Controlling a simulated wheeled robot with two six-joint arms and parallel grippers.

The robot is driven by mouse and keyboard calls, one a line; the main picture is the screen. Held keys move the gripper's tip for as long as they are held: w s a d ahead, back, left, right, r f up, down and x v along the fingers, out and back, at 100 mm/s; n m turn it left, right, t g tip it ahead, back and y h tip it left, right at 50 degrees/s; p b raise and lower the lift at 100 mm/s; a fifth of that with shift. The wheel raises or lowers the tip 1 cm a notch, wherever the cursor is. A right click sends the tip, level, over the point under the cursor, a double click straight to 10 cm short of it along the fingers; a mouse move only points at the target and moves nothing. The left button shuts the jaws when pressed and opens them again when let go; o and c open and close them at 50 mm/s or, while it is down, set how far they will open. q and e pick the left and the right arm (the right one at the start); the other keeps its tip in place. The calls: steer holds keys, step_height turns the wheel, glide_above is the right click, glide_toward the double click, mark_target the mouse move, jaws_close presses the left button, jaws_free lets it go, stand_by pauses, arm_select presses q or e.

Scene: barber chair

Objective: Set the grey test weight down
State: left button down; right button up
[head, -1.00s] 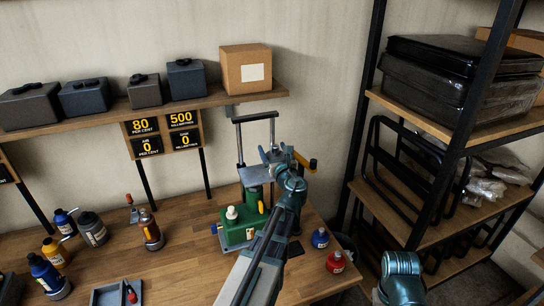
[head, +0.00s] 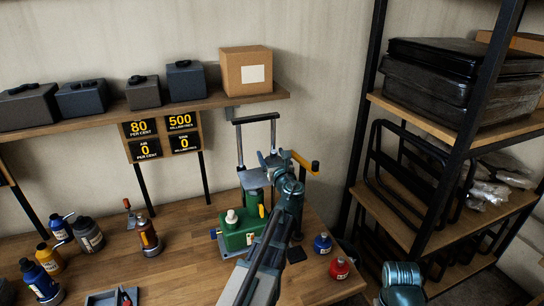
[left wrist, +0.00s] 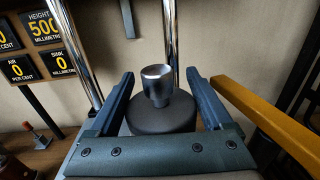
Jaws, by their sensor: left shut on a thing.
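My left gripper (head: 276,160) is in front of the chrome posts of a green stand (head: 238,236) on the bench. In the left wrist view, its two dark fingers (left wrist: 163,90) stand on either side of the grey test weight (left wrist: 162,117), a round dark grey body with a shiny metal neck (left wrist: 157,84) on top. The gripper is shut on the weight, which looks upright between the two chrome posts. What lies under the weight is hidden. In the head view the gripper and arm hide it.
A yellow handle (left wrist: 272,124) runs close to the right finger. A wall shelf (head: 110,116) carries dark cases and a cardboard box (head: 246,72). Bottles stand on the bench at left; blue (head: 322,244) and red (head: 339,269) jars stand at right. Black shelving (head: 400,215) is farther right.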

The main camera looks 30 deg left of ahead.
arm_select(q)
steer(key=shift+a+f, duration=0.15)
steer(key=shift+f, duration=0.15)
arm_select(e)
steer(key=shift+f, duration=0.15)
arm_select(q)
steer(key=shift+r, duration=0.1)
arm_select(e)
steer(key=shift+f, duration=0.1)
arm_select(q)
steer(key=shift+c, duration=0.9)
jaws_free()
steer(key=shift+f, duration=0.2)
steer(key=shift+o, duration=0.9)
steer(key=shift+s+r, duration=0.1)
